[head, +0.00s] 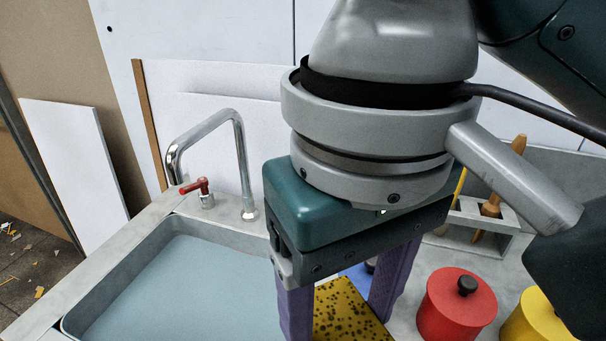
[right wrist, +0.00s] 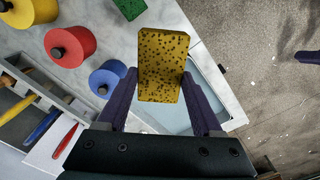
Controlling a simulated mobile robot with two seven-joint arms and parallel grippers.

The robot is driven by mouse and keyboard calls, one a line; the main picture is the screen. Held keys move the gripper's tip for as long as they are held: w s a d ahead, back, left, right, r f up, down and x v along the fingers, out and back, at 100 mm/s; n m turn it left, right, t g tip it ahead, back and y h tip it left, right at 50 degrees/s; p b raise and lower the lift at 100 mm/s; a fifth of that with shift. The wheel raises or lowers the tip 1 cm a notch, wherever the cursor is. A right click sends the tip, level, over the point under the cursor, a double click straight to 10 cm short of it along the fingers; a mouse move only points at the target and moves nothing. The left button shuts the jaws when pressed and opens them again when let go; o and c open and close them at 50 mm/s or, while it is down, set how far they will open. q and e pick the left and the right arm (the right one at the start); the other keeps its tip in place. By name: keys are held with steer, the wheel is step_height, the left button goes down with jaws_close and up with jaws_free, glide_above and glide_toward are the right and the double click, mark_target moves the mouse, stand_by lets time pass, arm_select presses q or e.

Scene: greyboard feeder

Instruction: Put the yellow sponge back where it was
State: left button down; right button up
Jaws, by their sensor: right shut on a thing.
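The yellow sponge with dark spots (head: 348,312) is between the purple fingers of my right gripper (head: 342,322) in the head view. The right wrist view shows the sponge (right wrist: 163,62) held between both fingertips, its far end sticking out past them. My right gripper (right wrist: 159,88) is shut on it, above the counter beside the sink's right side. In the right wrist view a purple piece (right wrist: 308,57) at the right edge looks like a fingertip of my left gripper; the rest of that gripper is out of frame.
The sink (head: 180,285) with a tall tap (head: 243,160) and red lever is at left. Red (head: 457,305), yellow (head: 540,318) and blue (right wrist: 108,78) lidded pots stand on the counter. A green sponge (right wrist: 130,7) lies near them. A grey holder (right wrist: 50,92) has brushes.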

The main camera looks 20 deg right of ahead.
step_height(320, 180, down, 15)
steer(key=b, duration=0.3)
steer(key=shift+r, duration=0.15)
step_height(320, 180, down, 4)
steer(key=shift+f+b, duration=0.1)
steer(key=shift+b, duration=0.7)
steer(key=shift+f, duration=0.3)
steer(key=shift+f, duration=0.1)
steer(key=o, duration=1.2)
